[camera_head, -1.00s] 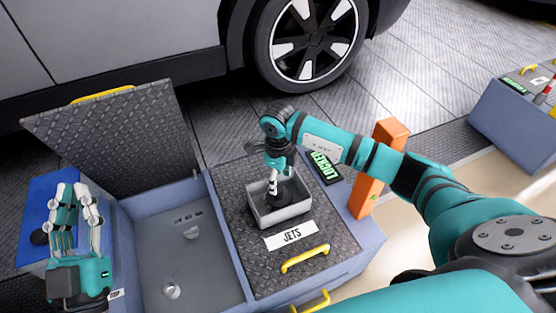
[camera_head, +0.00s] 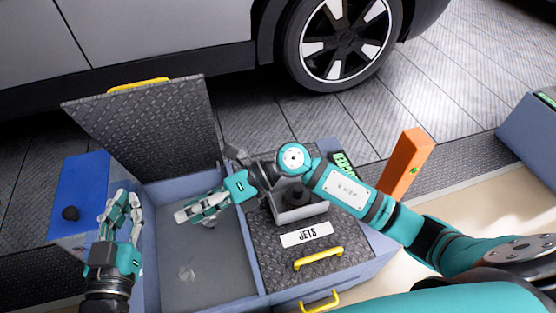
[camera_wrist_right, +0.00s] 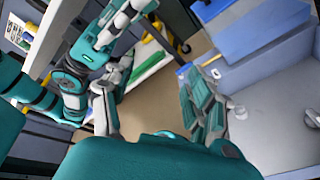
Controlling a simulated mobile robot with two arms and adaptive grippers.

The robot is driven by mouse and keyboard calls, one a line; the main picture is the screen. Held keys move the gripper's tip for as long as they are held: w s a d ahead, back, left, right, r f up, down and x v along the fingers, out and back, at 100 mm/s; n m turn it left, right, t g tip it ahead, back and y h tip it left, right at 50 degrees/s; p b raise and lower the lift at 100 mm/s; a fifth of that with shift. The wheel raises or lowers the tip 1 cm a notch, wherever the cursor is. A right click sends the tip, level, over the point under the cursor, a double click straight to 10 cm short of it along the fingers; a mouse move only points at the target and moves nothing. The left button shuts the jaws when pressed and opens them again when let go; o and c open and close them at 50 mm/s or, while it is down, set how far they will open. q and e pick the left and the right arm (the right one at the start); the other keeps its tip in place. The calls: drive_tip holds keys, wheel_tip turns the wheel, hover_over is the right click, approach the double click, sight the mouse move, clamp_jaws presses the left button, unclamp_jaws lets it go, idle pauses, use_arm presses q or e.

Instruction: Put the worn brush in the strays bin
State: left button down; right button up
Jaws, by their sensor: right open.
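I cannot pick out the worn brush for certain. A dark round piece (camera_head: 296,194) stands in the small grey tray (camera_head: 303,214) on the JETS lid. No label naming a strays bin is readable. A blue box (camera_head: 88,178) stands at the left with a dark knob-like piece (camera_head: 70,213) by its front. My right gripper (camera_head: 188,214) is open and empty over the open grey compartment (camera_head: 215,270); its spread fingers (camera_wrist_right: 155,108) show in the wrist view. My left gripper (camera_head: 124,201) has its fingers apart, empty, between the blue box and the compartment.
The open compartment's checkered lid (camera_head: 150,125) stands raised behind it. A small pale piece (camera_head: 187,273) lies on its floor. The JETS lid (camera_head: 270,262) has a yellow handle (camera_head: 319,258). An orange post (camera_head: 406,163) stands at the right. A car wheel (camera_head: 340,40) is behind.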

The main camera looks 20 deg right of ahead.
wheel_tip(320, 180, up, 8)
drive_tip(key=s+a+r+m+t+y, duration=0.1)
drive_tip(key=m+t+y, duration=0.2)
drive_tip(key=m+y, duration=0.15)
drive_tip(key=w+d+r+m+t+h, duration=0.25)
drive_tip(key=d+r+m+t, duration=0.4)
drive_tip(key=m+t, duration=0.85)
drive_tip(key=d+f+m+h, duration=1)
drive_tip(key=d+m+h, duration=0.2)
drive_tip(key=m, duration=0.8)
drive_tip(key=shift+f+m+h, duration=0.2)
drive_tip(key=shift+m+h, duration=0.15)
drive_tip(key=shift+h, duration=0.25)
